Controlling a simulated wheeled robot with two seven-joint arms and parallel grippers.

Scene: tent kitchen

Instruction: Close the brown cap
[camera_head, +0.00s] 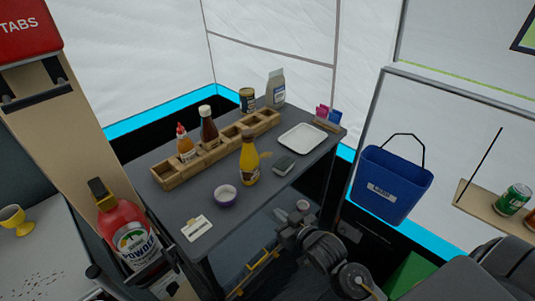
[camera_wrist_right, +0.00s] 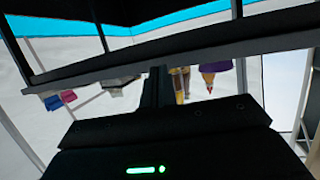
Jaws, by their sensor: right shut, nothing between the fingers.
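A yellow bottle (camera_head: 249,165) stands upright on the dark table (camera_head: 262,205). Its narrow top (camera_head: 249,134) looks brown; I cannot tell whether this cap is open or shut. A small orange-brown piece shows beside its right side. My right gripper (camera_head: 287,217) is at the table's front edge, below and right of the bottle, apart from it. In the right wrist view its dark fingers (camera_wrist_right: 158,86) are together and empty. Upside-down bottles (camera_wrist_right: 208,79) and a purple bowl (camera_wrist_right: 214,65) show beyond them. My left gripper is not in view.
A wooden rack (camera_head: 165,176) with a red-capped bottle (camera_head: 185,147) and a dark bottle (camera_head: 208,130) stands behind. A purple bowl (camera_head: 225,196), a white tray (camera_head: 303,138) and a grey block (camera_head: 284,164) are near the yellow bottle. A blue bin (camera_head: 393,185) hangs right.

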